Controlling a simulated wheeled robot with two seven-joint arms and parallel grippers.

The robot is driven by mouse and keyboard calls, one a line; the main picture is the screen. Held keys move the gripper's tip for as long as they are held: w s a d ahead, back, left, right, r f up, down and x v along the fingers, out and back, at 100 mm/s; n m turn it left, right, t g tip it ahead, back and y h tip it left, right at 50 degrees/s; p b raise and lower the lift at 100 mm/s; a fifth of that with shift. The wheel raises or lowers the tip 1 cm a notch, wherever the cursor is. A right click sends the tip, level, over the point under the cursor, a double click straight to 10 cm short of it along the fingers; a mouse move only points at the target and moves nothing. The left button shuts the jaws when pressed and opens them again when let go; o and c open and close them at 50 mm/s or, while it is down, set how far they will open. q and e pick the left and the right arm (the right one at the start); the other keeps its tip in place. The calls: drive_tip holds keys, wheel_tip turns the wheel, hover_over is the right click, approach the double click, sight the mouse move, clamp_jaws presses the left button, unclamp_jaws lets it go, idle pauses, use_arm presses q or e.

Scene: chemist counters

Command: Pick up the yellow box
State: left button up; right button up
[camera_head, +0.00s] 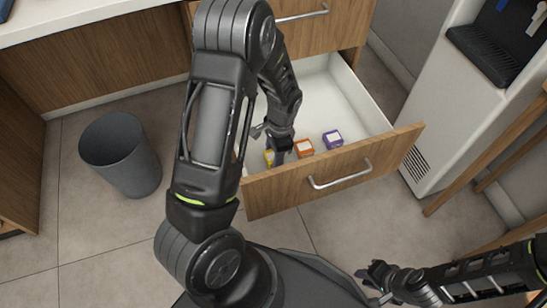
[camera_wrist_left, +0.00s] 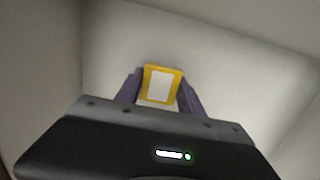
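The yellow box (camera_head: 268,158) is in the open drawer, near the front left corner, partly hidden by my left gripper. My left gripper (camera_head: 270,144) reaches down into the drawer at the box. In the left wrist view, the yellow box (camera_wrist_left: 162,84) with a pale label sits between the two dark fingertips of my left gripper (camera_wrist_left: 161,88). No clear gap shows on either side, but I cannot tell whether the fingers press on it. My right gripper (camera_head: 368,284) is at the bottom right, outside the drawer, its fingers apart and empty.
An orange box (camera_head: 304,148) and a purple box (camera_head: 333,139) stand in the drawer to the right of the yellow one. The wooden drawer front (camera_head: 335,172) and side walls surround them. A grey bin (camera_head: 122,155) stands on the floor at left. A white dispenser (camera_head: 450,105) stands at right.

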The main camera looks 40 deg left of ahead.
sight(273, 155)
use_arm(q)
drive_tip(key=c, duration=0.8)
drive_tip(key=shift+c, duration=0.2)
wheel_tip(273, 155, up, 10)
drive_tip(key=p, duration=0.3)
idle(0.3)
